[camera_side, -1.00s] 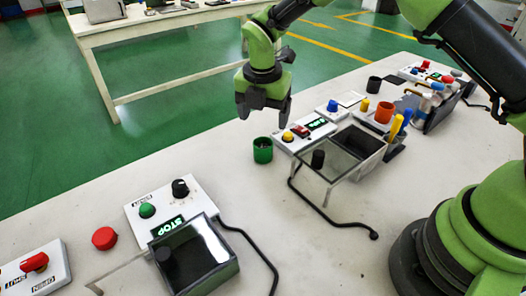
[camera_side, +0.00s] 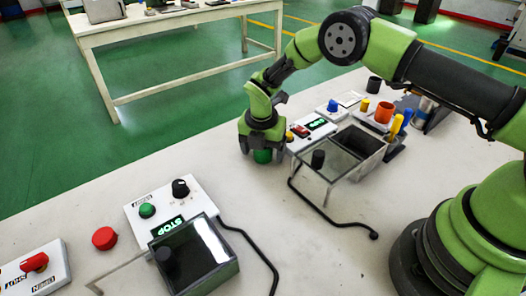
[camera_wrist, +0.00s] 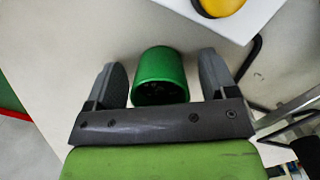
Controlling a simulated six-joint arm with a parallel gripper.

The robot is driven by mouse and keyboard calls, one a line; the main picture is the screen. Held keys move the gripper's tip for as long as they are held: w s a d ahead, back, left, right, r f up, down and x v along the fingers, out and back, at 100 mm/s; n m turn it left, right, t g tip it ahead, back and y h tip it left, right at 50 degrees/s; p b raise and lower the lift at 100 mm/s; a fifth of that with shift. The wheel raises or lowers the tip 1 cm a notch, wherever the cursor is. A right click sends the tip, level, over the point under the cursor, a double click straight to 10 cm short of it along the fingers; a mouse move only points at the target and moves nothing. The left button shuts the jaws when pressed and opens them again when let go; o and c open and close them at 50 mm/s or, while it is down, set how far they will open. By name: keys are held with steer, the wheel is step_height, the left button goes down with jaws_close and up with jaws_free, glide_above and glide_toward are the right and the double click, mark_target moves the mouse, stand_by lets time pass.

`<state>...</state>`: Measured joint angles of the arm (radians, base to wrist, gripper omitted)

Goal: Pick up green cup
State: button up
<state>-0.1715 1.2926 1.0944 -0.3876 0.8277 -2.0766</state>
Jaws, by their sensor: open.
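The green cup (camera_side: 262,156) stands on the white table, left of the white control box with the yellow button. In the wrist view the green cup (camera_wrist: 160,76) sits between the two grey fingers, with a visible gap on each side. My gripper (camera_side: 262,148) is lowered around the cup and hides its upper part in the side view. In the wrist view my gripper (camera_wrist: 165,80) is open, with one finger on each side of the cup.
The control box (camera_side: 318,127) and a clear-lidded box (camera_side: 340,158) stand close to the right. An orange cup (camera_side: 384,112) and a dark cup (camera_side: 374,84) are farther back. A black cable (camera_side: 325,212) lies in front. Bare table lies left of the cup.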

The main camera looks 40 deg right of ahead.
steer(key=c, duration=1)
